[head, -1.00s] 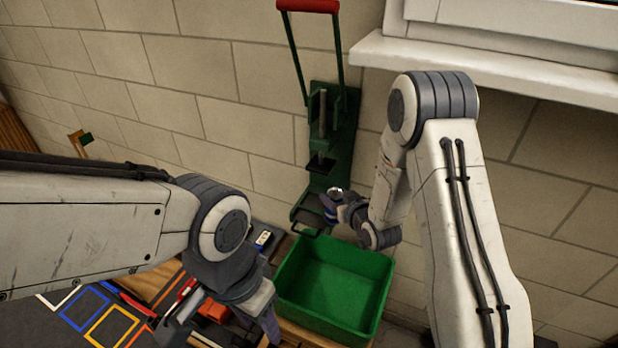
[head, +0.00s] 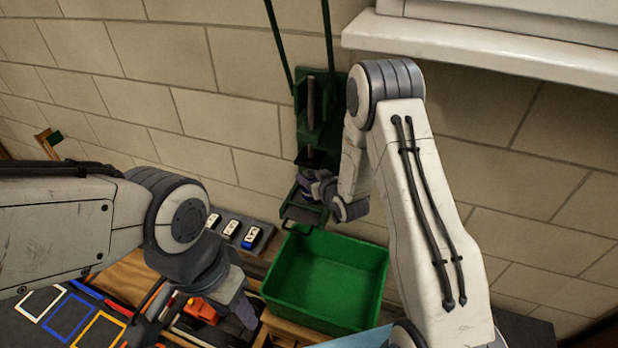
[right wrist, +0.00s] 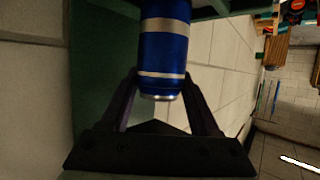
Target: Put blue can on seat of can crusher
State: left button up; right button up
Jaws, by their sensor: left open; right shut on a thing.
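The green can crusher (head: 303,128) is fixed to the wall in the head view, with its seat (head: 303,214) at its lower end. My right gripper (head: 312,190) is at the crusher's lower part, just above the seat. In the right wrist view the gripper (right wrist: 162,82) is shut on the blue can (right wrist: 163,45), which has silver bands. The can's far end is cut off by the frame, and the gripper mostly hides it in the head view. I cannot tell whether it touches the seat. My left gripper (head: 197,318) is open over the workbench at lower left.
A green bin (head: 325,280) stands below the crusher. A strip of switches (head: 232,230) lies to its left. Coloured square outlines (head: 68,315) mark the bench at far left. A white sill (head: 480,50) juts from the wall above my right arm.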

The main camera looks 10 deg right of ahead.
jog(key=shift+f, duration=0.1)
jog(key=o, duration=1.4)
jog(key=shift+o, duration=0.2)
